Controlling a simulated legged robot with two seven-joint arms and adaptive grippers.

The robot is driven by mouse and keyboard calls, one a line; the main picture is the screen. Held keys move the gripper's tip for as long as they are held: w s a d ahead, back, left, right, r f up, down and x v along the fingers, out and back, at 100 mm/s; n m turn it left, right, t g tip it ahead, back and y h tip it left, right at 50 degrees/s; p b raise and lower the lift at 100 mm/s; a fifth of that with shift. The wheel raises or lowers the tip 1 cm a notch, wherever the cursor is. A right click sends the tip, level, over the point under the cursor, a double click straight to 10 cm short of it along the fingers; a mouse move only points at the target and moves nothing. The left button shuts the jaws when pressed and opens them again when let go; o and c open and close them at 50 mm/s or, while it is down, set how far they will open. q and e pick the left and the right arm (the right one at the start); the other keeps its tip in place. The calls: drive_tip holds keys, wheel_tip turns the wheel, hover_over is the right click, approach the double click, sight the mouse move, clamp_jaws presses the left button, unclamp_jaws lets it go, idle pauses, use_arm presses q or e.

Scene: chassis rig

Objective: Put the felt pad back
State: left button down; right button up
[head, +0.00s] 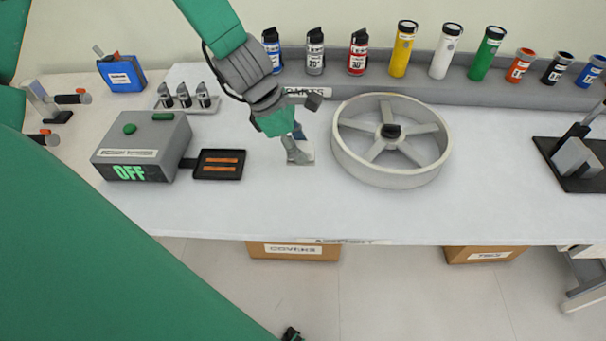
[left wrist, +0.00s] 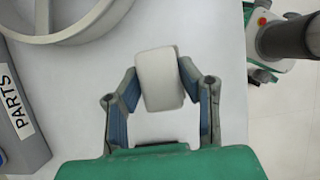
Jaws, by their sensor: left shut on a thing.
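The felt pad (left wrist: 160,80) is a small off-white block with rounded corners, held between the blue-lined fingers of my left gripper (left wrist: 162,95) in the left wrist view. In the head view my left gripper (head: 299,150) points down over the middle of the white table, left of the big wheel. A pale bit of the pad (head: 309,153) shows beside the fingers there, and the rest is hidden. I cannot tell whether the pad touches the table. My right gripper cannot be made out.
A grey spoked wheel (head: 439,153) lies just right of my left gripper. A grey box reading OFF (head: 142,150) and a small black tray (head: 219,176) stand to the left. Several bottles and tubes line the grey back shelf (head: 460,92). The table's front strip is clear.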

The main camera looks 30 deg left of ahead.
use_arm(q)
approach(308, 183)
drive_tip(key=shift+w+d+f+b, duration=0.15)
drive_tip(key=shift+w+f+b, duration=0.05)
drive_tip(key=shift+w+f, duration=0.2)
drive_tip(key=shift+w+d+f+b, duration=0.15)
drive_tip(key=shift+w+f, duration=0.15)
drive_tip(key=shift+f, duration=0.65)
drive_tip(key=d+f, duration=0.2)
drive_tip(key=shift+f+b, duration=0.35)
drive_tip(key=shift+f, duration=0.05)
drive_tip(key=shift+d, duration=0.1)
drive_tip(key=shift+a+f, duration=0.15)
drive_tip(key=shift+a, duration=0.35)
drive_tip(key=c, duration=1.2)
unclamp_jaws()
drive_tip(key=shift+a+f, duration=0.1)
drive_tip(key=shift+a, duration=0.1)
drive_tip(key=shift+o, duration=0.4)
drive_tip(key=shift+a, duration=0.2)
drive_tip(key=shift+d, duration=0.6)
drive_tip(key=shift+r, duration=0.4)
drive_tip(key=p+v, duration=0.2)
drive_tip(key=v, duration=0.9)
drive_tip(key=shift+a+r+p, duration=0.2)
drive_tip(key=shift+p, duration=0.1)
use_arm(e)
drive_tip(key=shift+a+r, duration=0.2)
drive_tip(key=shift+r, duration=0.25)
